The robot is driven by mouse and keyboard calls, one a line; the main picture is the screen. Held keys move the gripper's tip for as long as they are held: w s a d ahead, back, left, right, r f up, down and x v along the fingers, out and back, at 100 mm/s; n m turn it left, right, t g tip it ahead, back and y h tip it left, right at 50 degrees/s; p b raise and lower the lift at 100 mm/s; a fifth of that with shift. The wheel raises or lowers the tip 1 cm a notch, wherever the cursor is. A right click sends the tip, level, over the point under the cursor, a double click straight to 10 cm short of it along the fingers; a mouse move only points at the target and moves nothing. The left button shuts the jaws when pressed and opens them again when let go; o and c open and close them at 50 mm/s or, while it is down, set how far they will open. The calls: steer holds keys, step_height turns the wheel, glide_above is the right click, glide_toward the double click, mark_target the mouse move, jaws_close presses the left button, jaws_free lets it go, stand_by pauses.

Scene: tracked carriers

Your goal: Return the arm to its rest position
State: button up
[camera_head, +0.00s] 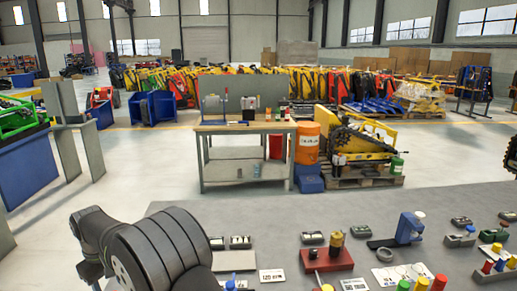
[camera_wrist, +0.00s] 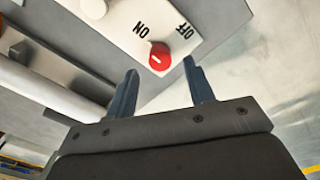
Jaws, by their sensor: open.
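My gripper (camera_wrist: 160,67) shows in the wrist view with its two dark fingers apart and nothing between them. Beyond the fingertips is a red knob (camera_wrist: 159,56) with a white mark, on a white plate (camera_wrist: 185,12) lettered ON and OFF. The knob appears between the fingertips in the picture; I cannot tell how far off it is, but no touch is visible. In the head view my dark arm reaches in at the lower left, and its gripper end is not visible there.
A workbench (camera_head: 245,127) stands behind, beside an orange drum (camera_head: 307,143). The table's rear middle is clear.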

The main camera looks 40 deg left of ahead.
step_height(320, 180, down, 4)
steer(key=shift+r, duration=0.15)
steer(key=m, duration=1.3)
steer(key=shift+m, duration=2.1)
